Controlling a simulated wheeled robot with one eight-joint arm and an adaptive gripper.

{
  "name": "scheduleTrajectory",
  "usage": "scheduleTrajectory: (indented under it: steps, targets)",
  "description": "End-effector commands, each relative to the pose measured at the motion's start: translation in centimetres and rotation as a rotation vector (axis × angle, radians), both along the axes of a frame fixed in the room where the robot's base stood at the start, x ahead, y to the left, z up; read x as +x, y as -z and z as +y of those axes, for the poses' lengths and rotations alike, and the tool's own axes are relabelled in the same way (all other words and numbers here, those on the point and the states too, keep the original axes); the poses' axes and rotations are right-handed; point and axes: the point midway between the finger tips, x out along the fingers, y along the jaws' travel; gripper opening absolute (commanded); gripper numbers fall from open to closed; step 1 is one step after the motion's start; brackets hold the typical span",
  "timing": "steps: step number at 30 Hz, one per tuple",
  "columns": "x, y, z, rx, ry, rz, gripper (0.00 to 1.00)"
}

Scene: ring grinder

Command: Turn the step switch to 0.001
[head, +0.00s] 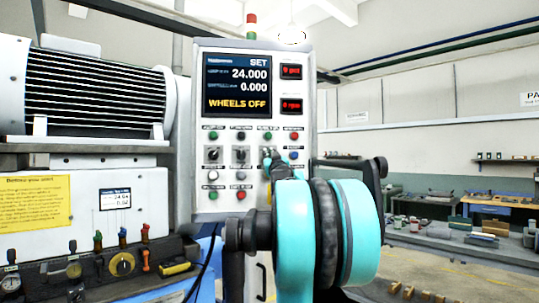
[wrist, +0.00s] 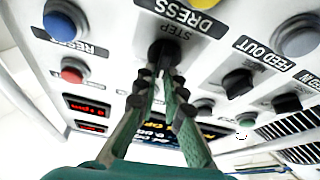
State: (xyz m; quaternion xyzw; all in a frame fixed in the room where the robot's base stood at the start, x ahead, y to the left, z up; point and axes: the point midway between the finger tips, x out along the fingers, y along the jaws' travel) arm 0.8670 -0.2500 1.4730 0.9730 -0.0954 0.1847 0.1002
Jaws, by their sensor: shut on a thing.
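The step switch (wrist: 163,52), a black knob beside the upside-down label STEP, is at the upper middle of the wrist view. My gripper (wrist: 160,78) has its two green fingers closing on this knob, shut on it. The fingers hide part of the knob, and I cannot tell which setting it points to. In the head view my gripper (head: 268,161) reaches the right side of the control panel (head: 205,100), and my arm covers the switch there. The screen (head: 237,86) reads SET, 24.000, 0.000 and WHEELS OFF.
Close to my fingers in the wrist view are the FEED OUT knob (wrist: 238,82), a blue button (wrist: 65,20) and a red RESET-side button (wrist: 74,71). A motor housing (head: 95,88) and a yellow notice (head: 35,203) stand left of the panel. Workbenches are far right.

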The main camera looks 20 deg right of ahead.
Motion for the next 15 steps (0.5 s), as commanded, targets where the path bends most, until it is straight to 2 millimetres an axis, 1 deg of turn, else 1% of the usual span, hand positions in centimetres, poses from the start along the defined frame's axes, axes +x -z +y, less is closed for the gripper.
scheduleTrajectory:
  steps: [15]
  targets:
    - [0.14, 0.11, 0.14, -0.437, 0.003, 0.103, 0.0]
